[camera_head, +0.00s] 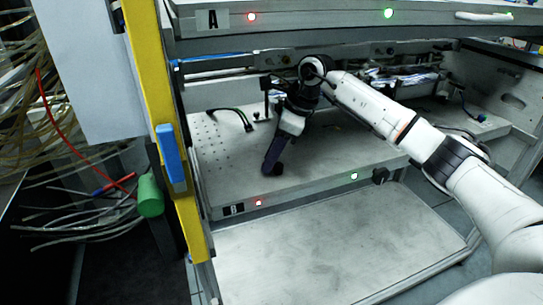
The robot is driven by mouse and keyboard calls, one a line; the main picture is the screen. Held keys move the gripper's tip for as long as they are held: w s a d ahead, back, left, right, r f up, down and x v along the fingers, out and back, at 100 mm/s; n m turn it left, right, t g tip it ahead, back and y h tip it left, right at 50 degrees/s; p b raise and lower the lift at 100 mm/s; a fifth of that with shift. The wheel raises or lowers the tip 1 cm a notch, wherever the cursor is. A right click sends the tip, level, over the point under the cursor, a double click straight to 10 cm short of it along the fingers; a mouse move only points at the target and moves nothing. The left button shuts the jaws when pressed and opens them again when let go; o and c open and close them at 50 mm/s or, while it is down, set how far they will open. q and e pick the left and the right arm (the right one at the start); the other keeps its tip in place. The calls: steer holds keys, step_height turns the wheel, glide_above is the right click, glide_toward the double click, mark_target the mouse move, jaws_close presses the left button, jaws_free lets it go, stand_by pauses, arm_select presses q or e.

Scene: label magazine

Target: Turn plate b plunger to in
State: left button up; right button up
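Plate B (330,155) is a grey metal shelf plate with a black "B" label (233,210) on its front edge. A red light (258,203) and a green light (354,176) sit on that edge. A black knob (380,175), which looks like the plunger, is at the edge's right part; I cannot tell whether it is in or out. My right gripper (273,168) points down over the left-middle of plate B, left of the knob and apart from it. Its fingers are dark and small, so their opening is unclear. My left gripper is out of view.
Plate A (330,20) lies above, with its own red and green lights. A yellow post (160,100) with a blue handle (170,155) stands at left, beside a green cylinder (150,195) and loose cables. A bare lower tray (340,245) lies below plate B.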

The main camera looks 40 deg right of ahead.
jaws_close()
